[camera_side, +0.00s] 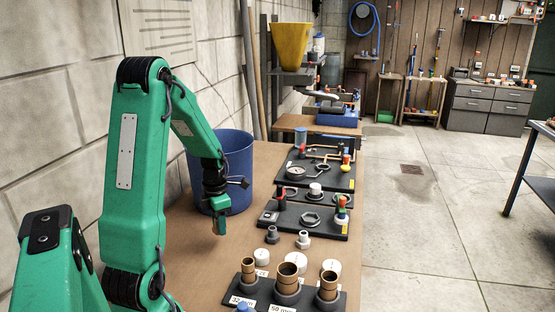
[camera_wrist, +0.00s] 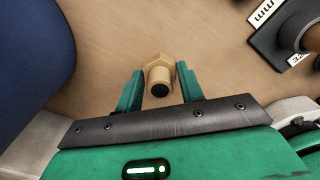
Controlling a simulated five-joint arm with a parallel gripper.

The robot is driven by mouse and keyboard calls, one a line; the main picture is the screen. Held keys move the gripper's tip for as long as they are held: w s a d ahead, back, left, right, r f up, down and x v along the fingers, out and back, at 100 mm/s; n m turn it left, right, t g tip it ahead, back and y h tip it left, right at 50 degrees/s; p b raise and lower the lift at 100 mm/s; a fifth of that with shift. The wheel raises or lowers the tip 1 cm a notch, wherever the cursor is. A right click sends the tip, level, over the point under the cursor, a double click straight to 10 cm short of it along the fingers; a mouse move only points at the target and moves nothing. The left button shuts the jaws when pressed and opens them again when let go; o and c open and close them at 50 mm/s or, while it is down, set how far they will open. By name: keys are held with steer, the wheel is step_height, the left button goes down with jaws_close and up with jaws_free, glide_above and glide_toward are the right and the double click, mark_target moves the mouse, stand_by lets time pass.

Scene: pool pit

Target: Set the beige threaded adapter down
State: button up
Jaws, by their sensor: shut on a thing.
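The beige threaded adapter (camera_wrist: 158,66) is between the two green fingers of my gripper (camera_wrist: 160,88) in the wrist view. Its hex collar is on the far side and its dark round opening faces the camera. My gripper is shut on it. I cannot tell whether the adapter touches the bench top.
The blue bin (camera_side: 238,160) stands close behind my gripper, and its wall (camera_wrist: 30,45) fills the wrist view's left side. Grey fittings (camera_side: 272,235), white caps (camera_side: 262,257) and a dark rack with brown pipe stubs (camera_side: 288,282) lie to the right. Bare bench surrounds the adapter.

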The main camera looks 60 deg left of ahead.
mark_target(219, 242)
steer(key=shift+s+a+f, duration=0.15)
steer(key=shift+a+f, duration=0.1)
steer(key=shift+a, duration=0.2)
steer(key=shift+f, duration=2)
steer(key=shift+f, duration=0.15)
steer(key=o, duration=1)
steer(key=shift+r, duration=0.2)
step_height(219, 242, up, 12)
